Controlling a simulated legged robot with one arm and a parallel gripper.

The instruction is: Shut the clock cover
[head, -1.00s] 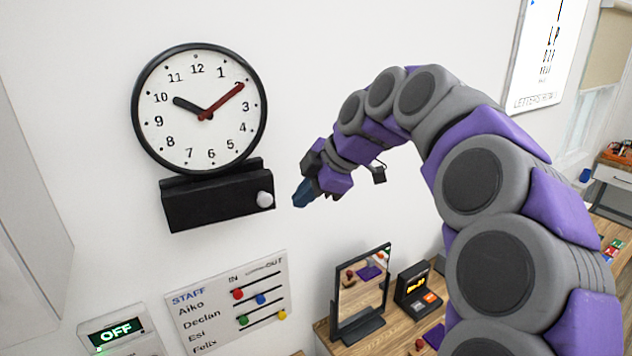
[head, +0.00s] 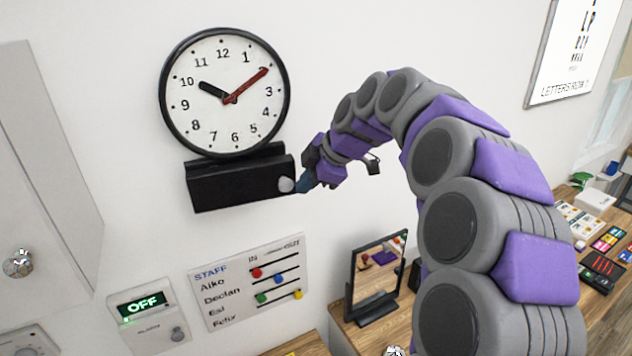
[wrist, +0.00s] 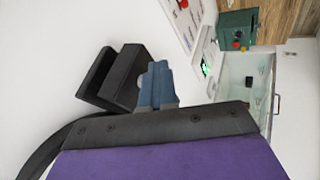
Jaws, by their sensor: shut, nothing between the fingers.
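The round clock (head: 222,135) with a black rim hangs on the white wall in the head view. A black panel (head: 235,186) projects below it, with a pale round knob (head: 285,184) at its right end. I take this panel to be the clock cover. In the wrist view the black part (wrist: 128,75) shows as two slabs with an angled gap between them. My gripper (head: 303,184) is shut and empty, its blue fingertips right beside the knob; I cannot tell whether they touch it. The fingertips also show in the wrist view (wrist: 157,80), close to the black slabs.
A staff board (head: 250,282) and an alarm box reading OFF (head: 145,306) are on the wall below. A grey cabinet (head: 50,170) stands out at left. A mirror (head: 376,275) stands on a wooden desk. Bare wall lies right of the clock.

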